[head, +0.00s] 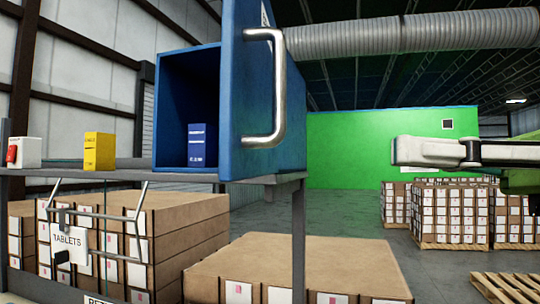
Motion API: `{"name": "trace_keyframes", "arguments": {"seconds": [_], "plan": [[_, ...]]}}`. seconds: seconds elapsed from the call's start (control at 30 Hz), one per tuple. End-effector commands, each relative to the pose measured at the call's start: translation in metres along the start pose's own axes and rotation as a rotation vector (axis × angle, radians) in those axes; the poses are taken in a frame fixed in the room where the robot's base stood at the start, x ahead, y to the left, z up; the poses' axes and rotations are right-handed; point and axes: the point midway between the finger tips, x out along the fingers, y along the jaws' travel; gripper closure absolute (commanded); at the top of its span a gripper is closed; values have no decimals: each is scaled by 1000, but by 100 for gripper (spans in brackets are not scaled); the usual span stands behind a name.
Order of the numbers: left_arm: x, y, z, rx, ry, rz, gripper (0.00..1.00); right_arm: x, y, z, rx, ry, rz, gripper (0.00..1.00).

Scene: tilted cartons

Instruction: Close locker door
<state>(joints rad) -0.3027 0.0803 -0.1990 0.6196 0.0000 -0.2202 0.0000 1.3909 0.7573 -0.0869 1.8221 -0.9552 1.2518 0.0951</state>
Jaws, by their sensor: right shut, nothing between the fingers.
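A blue locker (160,120) stands on a grey shelf, with its front open and dark inside. Its blue door (240,100) stands swung open to the right of the opening, extending toward me. A curved silver handle (280,90) is on the door's right-hand face. A blue box (196,146) stands upright inside the locker. My right gripper (402,151) comes in from the right edge, shut and empty. It appears well to the right of the handle, with a visible gap, and touches nothing. My left gripper is not in view.
A yellow box (99,151) and a white-and-red item (25,152) stand on the shelf (130,173) left of the locker. A wire holder with a TABLETS label (68,242) hangs below. Cartons (300,262) fill the lower foreground. Open floor lies beyond the door.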

Motion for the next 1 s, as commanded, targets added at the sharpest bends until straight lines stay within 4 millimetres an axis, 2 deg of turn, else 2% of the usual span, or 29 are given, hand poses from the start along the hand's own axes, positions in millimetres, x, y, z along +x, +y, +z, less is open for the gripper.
{"name": "trace_keyframes", "arguments": {"seconds": [0.03,0.1,0.23,0.33,0.8,1.0], "plan": [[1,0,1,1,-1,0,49,0,11,-2,-53,32,-24,100],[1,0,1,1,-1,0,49,0,19,-5,-98,61,-47,100],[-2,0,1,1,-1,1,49,3,24,-6,-127,81,-64,100],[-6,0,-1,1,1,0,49,14,23,-6,-127,82,-60,100],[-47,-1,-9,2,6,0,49,109,18,-10,-123,79,-55,100],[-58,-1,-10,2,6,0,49,132,16,-14,-123,78,-59,100]]}}
